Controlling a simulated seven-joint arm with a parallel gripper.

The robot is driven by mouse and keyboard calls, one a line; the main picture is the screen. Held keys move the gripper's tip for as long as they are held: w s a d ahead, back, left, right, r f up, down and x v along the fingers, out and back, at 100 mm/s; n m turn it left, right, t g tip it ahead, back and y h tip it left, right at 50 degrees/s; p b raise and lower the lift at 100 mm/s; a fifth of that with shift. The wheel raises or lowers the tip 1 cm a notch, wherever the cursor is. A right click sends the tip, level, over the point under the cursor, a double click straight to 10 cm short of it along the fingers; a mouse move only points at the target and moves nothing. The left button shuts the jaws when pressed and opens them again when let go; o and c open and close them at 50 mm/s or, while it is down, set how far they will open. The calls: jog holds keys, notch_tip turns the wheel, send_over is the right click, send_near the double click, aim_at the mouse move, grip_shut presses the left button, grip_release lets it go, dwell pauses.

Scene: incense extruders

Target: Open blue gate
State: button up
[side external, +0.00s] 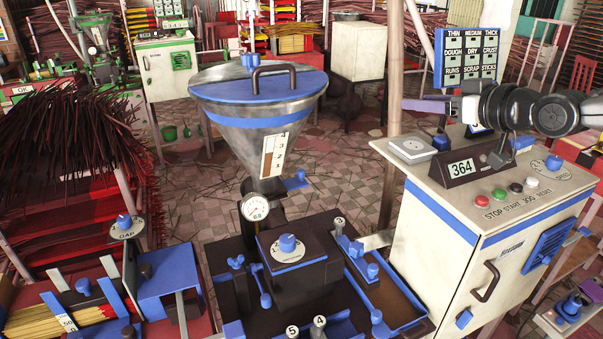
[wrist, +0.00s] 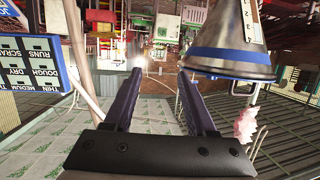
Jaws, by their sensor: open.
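A blue flat tab with a small knob (side external: 296,181) sticks out to the right at the neck of the metal hopper (side external: 235,135); it looks like the blue gate, but I cannot tell how far it is pushed in. The hopper has a blue lid with a dark handle. In the wrist view the hopper (wrist: 232,62) shows at the upper right, beyond the fingers; the tab is not clear there. My gripper (side external: 408,104) is above the white cabinet, right of the hopper and higher than the tab. In the wrist view my gripper (wrist: 160,73) has its fingers apart with nothing between them.
The white control cabinet (side external: 430,230) with a 364 display (side external: 462,168) stands below my gripper. A blue label board (side external: 467,57) and a wooden post (side external: 393,120) are close by. The dark extruder block (side external: 290,262) with blue knobs and a gauge (side external: 255,208) sits under the hopper.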

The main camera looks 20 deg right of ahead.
jog(key=w+a+f+y, duration=0.1)
jog(key=w+a+f, duration=0.45)
jog(key=w, duration=0.25)
jog(key=n+g, duration=0.2)
send_near(304, 173)
jog(key=shift+y, duration=0.5)
jog(key=x, duration=1.1)
jog(key=shift+w+d+f, duration=0.1)
jog(key=shift+d, duration=0.15)
grip_shut()
